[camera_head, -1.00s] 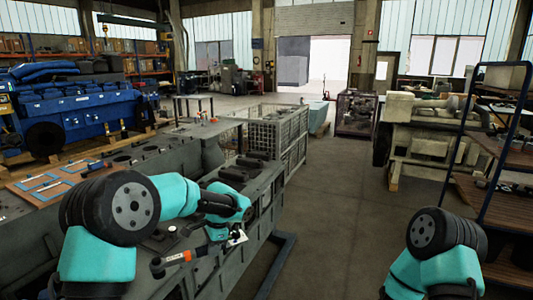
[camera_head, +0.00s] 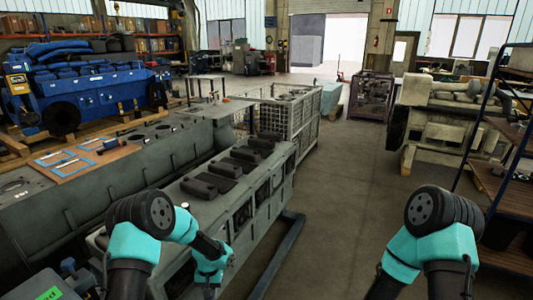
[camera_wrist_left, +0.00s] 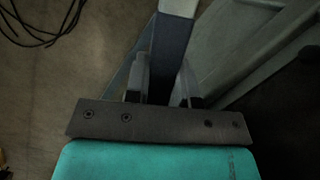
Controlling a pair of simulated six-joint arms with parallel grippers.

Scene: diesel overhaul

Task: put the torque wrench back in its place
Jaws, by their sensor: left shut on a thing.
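In the left wrist view, my left gripper (camera_wrist_left: 163,66) is shut on a dark blue-grey bar with a pale far end, which I take to be the torque wrench (camera_wrist_left: 171,45). The bar runs away from the fingers toward the top of the picture. In the head view, my left gripper (camera_head: 210,288) is low beside the grey engine block, and the wrench is hidden there. A wooden board (camera_head: 84,169) with blue-outlined shapes lies at the left; a dark tool (camera_head: 112,145) rests at its far edge. My right gripper is out of the picture.
The long grey engine block (camera_head: 235,185) with several dark covers stands in front of my left arm. A wire cage (camera_head: 290,115) is behind it. A shelf rack (camera_head: 510,165) stands at the right. The aisle floor (camera_head: 345,190) is clear.

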